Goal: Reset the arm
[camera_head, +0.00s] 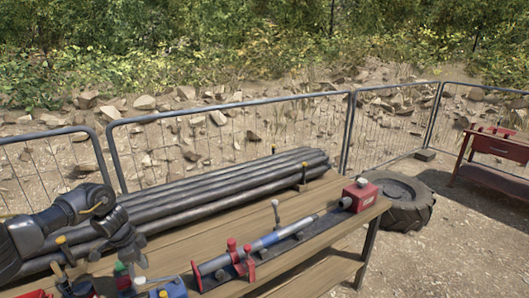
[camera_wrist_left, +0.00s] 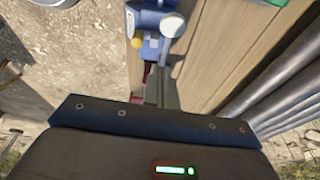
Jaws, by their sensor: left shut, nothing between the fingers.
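My left arm comes in from the left in the head view, bent at a dark joint. My left gripper (camera_head: 138,262) points down over the left part of the wooden table (camera_head: 330,200), with its fingers shut and nothing held. It is close to tools with green, red and blue parts (camera_head: 130,280); I cannot tell whether it touches any of them. The left wrist view shows my dark wrist housing, and beyond it a blue device (camera_wrist_left: 150,20) with a round grey end beside the table planks (camera_wrist_left: 215,50). My right gripper is not in view.
Long dark pipes (camera_head: 220,190) lie along the table's back. A grey-blue cylinder (camera_head: 270,240) sits in red clamps (camera_head: 240,258), near a red box (camera_head: 360,195). A tire (camera_head: 405,203) and red workbench (camera_head: 495,148) stand right. Metal fencing (camera_head: 235,140) runs behind.

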